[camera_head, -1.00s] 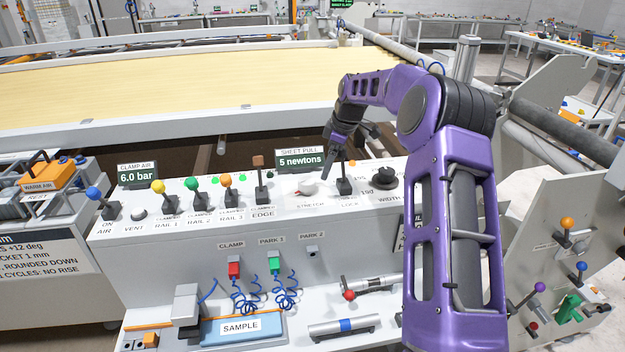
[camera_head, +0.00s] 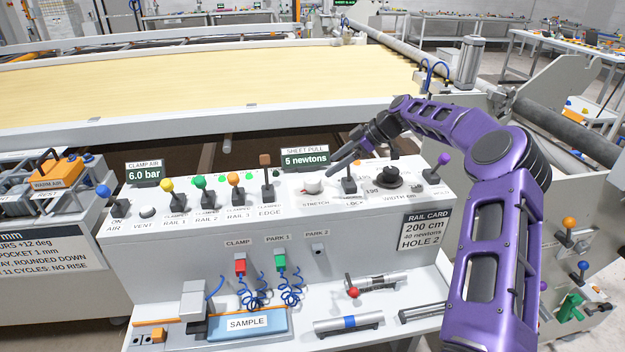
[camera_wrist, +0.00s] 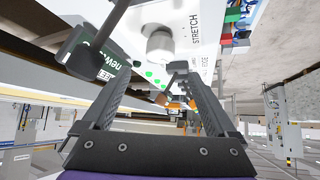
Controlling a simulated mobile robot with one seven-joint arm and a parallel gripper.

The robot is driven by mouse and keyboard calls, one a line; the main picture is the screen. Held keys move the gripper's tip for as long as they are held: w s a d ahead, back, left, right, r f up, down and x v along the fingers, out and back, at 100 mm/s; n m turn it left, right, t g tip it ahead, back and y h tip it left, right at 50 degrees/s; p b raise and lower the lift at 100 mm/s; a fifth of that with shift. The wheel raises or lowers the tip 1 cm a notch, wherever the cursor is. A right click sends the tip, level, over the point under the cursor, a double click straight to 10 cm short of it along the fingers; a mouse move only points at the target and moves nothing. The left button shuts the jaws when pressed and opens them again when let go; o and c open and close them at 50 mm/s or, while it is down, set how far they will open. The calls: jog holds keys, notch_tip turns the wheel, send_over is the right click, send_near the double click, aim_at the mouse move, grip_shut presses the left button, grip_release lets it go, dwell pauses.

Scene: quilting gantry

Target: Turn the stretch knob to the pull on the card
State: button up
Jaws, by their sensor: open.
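The stretch knob (camera_head: 313,186) is a pale round knob above the STRETCH label on the white console. It also shows in the wrist view (camera_wrist: 160,42), just beyond my fingers. My gripper (camera_head: 329,170) is open and empty, slanting down from the right, its fingertips close above and right of the knob. I cannot tell whether they touch it. The sheet pull display (camera_head: 305,161) reads 5 newtons. The rail card (camera_head: 426,230) on the console front reads 200 cm, 40 newtons, HOLE 2.
The black LOCK lever (camera_head: 349,187) stands right of the knob, then a black width dial (camera_head: 388,177) and a purple-tipped lever (camera_head: 442,162). The brown-tipped EDGE lever (camera_head: 266,178) stands left. Cream fabric (camera_head: 200,90) lies behind the console.

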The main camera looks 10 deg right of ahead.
aim_at(314, 178)
jog(key=x, duration=0.9)
jog(key=shift+w+a+f, duration=0.1)
jog(key=shift+a+f, duration=0.1)
jog(key=shift+f, duration=0.1)
jog(key=shift+c, duration=0.3)
jog(key=c, duration=1.3)
jog(key=shift+f, duration=0.1)
